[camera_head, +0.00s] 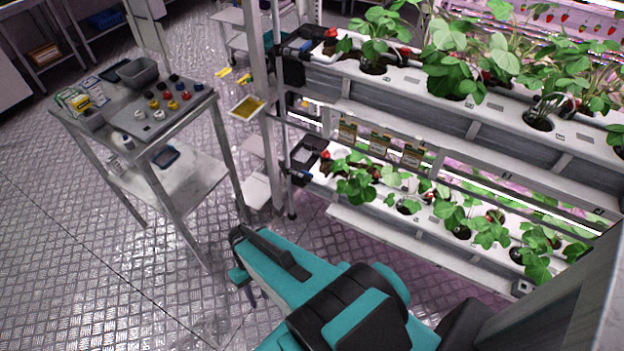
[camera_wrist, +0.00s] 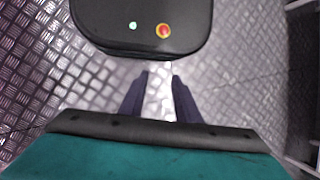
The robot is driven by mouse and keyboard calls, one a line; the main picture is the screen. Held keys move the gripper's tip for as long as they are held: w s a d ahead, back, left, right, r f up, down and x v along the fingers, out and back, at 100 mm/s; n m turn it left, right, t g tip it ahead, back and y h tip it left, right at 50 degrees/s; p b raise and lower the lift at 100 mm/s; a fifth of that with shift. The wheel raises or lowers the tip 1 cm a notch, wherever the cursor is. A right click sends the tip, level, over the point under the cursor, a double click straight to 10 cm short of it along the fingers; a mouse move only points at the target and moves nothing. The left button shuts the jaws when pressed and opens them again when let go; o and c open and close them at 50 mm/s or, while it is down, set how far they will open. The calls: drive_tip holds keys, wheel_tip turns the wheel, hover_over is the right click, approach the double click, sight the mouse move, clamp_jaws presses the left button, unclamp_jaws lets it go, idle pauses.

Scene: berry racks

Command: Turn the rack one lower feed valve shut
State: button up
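The rack (camera_head: 400,115) stands at the right with two white planting channels. On the left end of its lower channel a small red part (camera_head: 324,155), which looks like the lower feed valve, sits beside a black box (camera_head: 308,152). It is too small to tell whether it is open or shut. My gripper is low over the floor, left of and well apart from the rack. In the wrist view its two dark fingers (camera_wrist: 159,78) are spread with a gap between them and nothing held.
A metal trolley (camera_head: 195,105) with colored knobs and a grey bin (camera_head: 138,71) stands at the left. A rack post (camera_head: 262,90) rises beside the channel ends. A yellow card (camera_head: 247,105) sits by the post. Patterned floor (camera_head: 90,250) is clear at front left.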

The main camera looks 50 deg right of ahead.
drive_tip(key=w+d+f+t+y+b, duration=0.35)
drive_tip(key=w+d+f+b, duration=0.25)
drive_tip(key=w+d+b, duration=0.45)
drive_tip(key=n+t+h+b, duration=0.3)
drive_tip(key=t+b, duration=1.1)
drive_tip(key=b, duration=1.6)
approach(309, 173)
drive_tip(key=v, duration=0.6)
drive_tip(key=shift+w+d, duration=0.15)
drive_tip(key=shift+w, duration=0.15)
drive_tip(key=shift+w, duration=0.15)
drive_tip(key=b+x, duration=0.4)
drive_tip(key=x, duration=0.9)
drive_tip(key=shift+w+a+f, duration=0.2)
drive_tip(key=shift+a, duration=0.05)
